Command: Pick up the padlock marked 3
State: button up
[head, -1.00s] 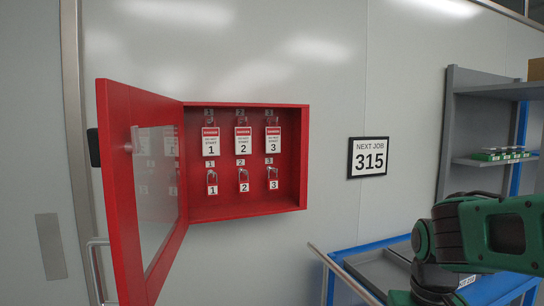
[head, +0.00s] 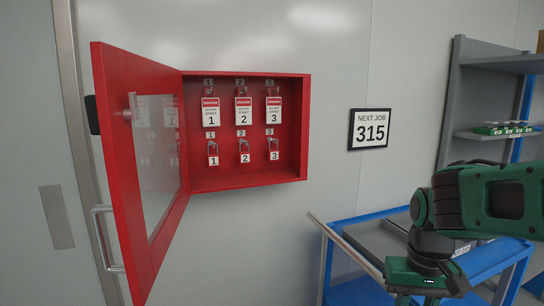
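The padlock marked 3 (head: 273,155) hangs in the lower row of the red cabinet (head: 246,187), at the right end. It has a white face, a red edge and a metal shackle. Padlocks marked 2 (head: 244,157) and 1 (head: 213,159) hang to its left. Danger tags marked 1, 2 and 3 hang in the row above; the tag marked 3 (head: 273,111) is over the padlock marked 3. The green and black arm shows at the lower right, well apart from the cabinet. The fingers of my gripper cannot be made out.
The cabinet's glazed red door (head: 119,165) stands open to the left. A blue-edged cart (head: 352,216) stands below right, partly behind my arm. A grey shelf unit (head: 462,105) is at the right. A sign reading NEXT JOB 315 (head: 370,129) hangs on the wall. The space before the cabinet looks clear.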

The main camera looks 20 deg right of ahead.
aim_at(273, 155)
jog(key=u, duration=1.9)
jog(key=k, duration=1.05)
jog(key=z, duration=0.85)
jog(key=i, duration=1)
